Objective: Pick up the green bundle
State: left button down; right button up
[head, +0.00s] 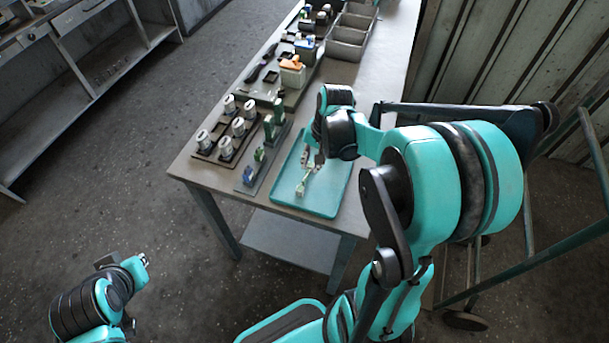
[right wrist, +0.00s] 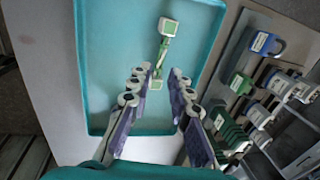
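The green bundle (head: 303,187) lies on the turquoise tray (head: 325,208) at the table's near end. My right gripper (head: 312,163) is over the tray, open and empty. In the right wrist view its fingertips (right wrist: 159,76) stand on either side of the bundle's near part, with gaps; whether they are at its height I cannot tell. My left gripper (head: 143,260) is low at the left, away from the table, its opening too small to judge.
Left of the tray is a rack with green and blue padlock-like pieces (head: 248,177). A dark holder with several white cylinders (head: 226,147) stands beside it. Grey bins (head: 346,42) are at the far end. A blue-green cart frame (head: 555,215) stands at the right.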

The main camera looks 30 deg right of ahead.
aim_at(306, 176)
jog(key=f+b, duration=0.1)
jog(key=f, duration=0.1)
jog(key=f+b, duration=0.1)
jog(key=f, duration=0.2)
jog(key=w+a+f+b, duration=0.1)
jog(key=f, duration=0.1)
jog(key=shift+w+f, duration=0.1)
jog(key=shift+f, duration=0.05)
jog(key=shift+c, duration=0.6)
grip_shut()
